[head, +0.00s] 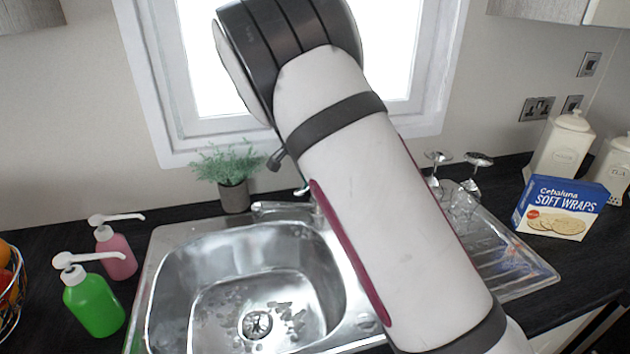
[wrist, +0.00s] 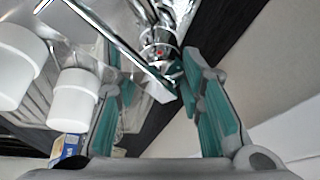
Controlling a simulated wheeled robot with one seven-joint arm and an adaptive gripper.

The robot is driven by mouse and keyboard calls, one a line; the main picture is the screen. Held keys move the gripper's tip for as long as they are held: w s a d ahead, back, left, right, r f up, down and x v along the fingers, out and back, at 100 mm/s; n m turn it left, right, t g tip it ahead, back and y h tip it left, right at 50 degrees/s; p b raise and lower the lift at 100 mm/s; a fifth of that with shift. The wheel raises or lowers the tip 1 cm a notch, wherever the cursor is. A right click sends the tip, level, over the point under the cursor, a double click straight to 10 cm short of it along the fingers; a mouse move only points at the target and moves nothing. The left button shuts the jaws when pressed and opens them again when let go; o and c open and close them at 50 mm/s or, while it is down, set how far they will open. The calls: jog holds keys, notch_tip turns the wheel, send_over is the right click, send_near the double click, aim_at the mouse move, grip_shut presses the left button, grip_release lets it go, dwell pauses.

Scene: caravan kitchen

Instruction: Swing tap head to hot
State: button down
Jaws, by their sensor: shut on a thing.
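The chrome tap shows in the wrist view (wrist: 158,50), with a red dot on its body. A long flat chrome bar (wrist: 128,55) runs from it between my fingers; I cannot tell whether it is the lever or the spout. My gripper (wrist: 150,78) has grey fingers with teal pads, one each side of the chrome part, and is shut on it. In the head view only a bit of the tap (head: 303,190) shows behind the sink; my arm hides the rest and my gripper. The exact contact is unclear.
The sink (head: 180,262) is wet inside. A potted plant (head: 234,192) stands close behind it. Green (head: 94,302) and pink (head: 116,252) soap bottles stand left. Upturned glasses (head: 462,200) are on the drainer. A wraps box (head: 560,208) and white canisters (head: 562,146) stand right.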

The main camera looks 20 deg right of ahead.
jog(key=c, duration=1.1)
grip_release()
jog(key=shift+a+f, duration=0.1)
jog(key=shift+f, duration=0.05)
jog(key=v, duration=1.2)
jog(key=shift+s, duration=0.1)
